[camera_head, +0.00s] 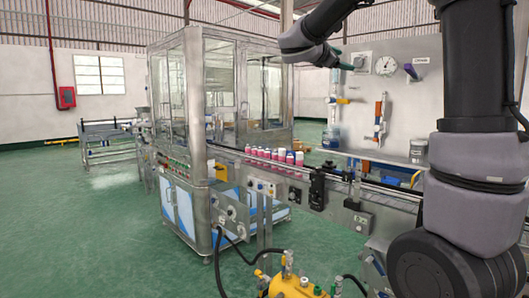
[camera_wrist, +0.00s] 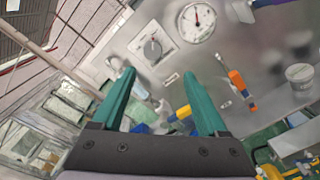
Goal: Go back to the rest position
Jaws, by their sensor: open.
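My gripper (camera_wrist: 163,100) shows in the wrist view with two green fingers spread wide and nothing between them. In the head view my gripper (camera_head: 340,60) is small, high up at the end of my dark arm, in front of the grey control panel (camera_head: 408,75). The gripper appears apart from everything around it. In the wrist view the panel looks tilted, with a dial gauge (camera_wrist: 197,20) and a round knob (camera_wrist: 153,47) beyond the fingers.
A glass-walled machine (camera_head: 190,110) stands left of the panel. A conveyor with several pink and white cans (camera_head: 272,155) runs from it toward the right. A yellow vessel with hoses (camera_head: 295,287) sits at the bottom. Green floor (camera_head: 90,235) is free at the left.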

